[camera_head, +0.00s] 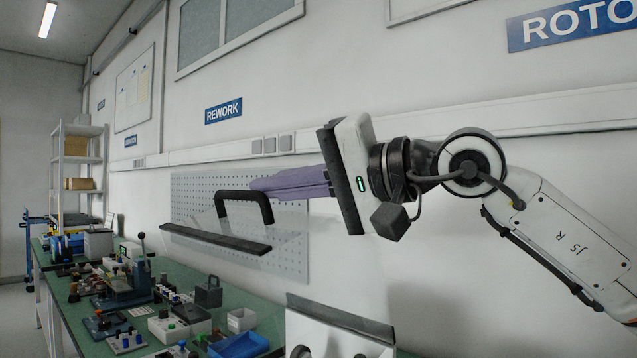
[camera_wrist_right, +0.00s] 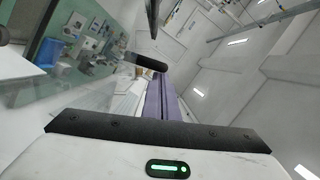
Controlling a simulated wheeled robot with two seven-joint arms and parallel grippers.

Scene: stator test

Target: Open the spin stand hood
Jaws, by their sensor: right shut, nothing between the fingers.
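A black U-shaped handle (camera_head: 243,197) stands out in the head view, with a long dark bar (camera_head: 215,239) below it. I take both as parts of the spin stand hood; its panel looks clear and is hard to make out, standing high above the bench. My right gripper (camera_head: 252,187) has its purple fingers shut and empty, the tips just beside the top of the handle. I cannot tell whether they touch it. In the wrist view the purple fingers (camera_wrist_right: 160,95) lie together, with a dark bar (camera_wrist_right: 147,63) by their tips. My left gripper is out of view.
A white unit with a dark top edge (camera_head: 340,318) stands below my right arm. The green bench (camera_head: 90,345) carries several fixtures, a blue bin (camera_head: 238,346) and a white bin (camera_head: 241,319). A pegboard (camera_head: 290,240) is on the wall behind. The air left of the handle is free.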

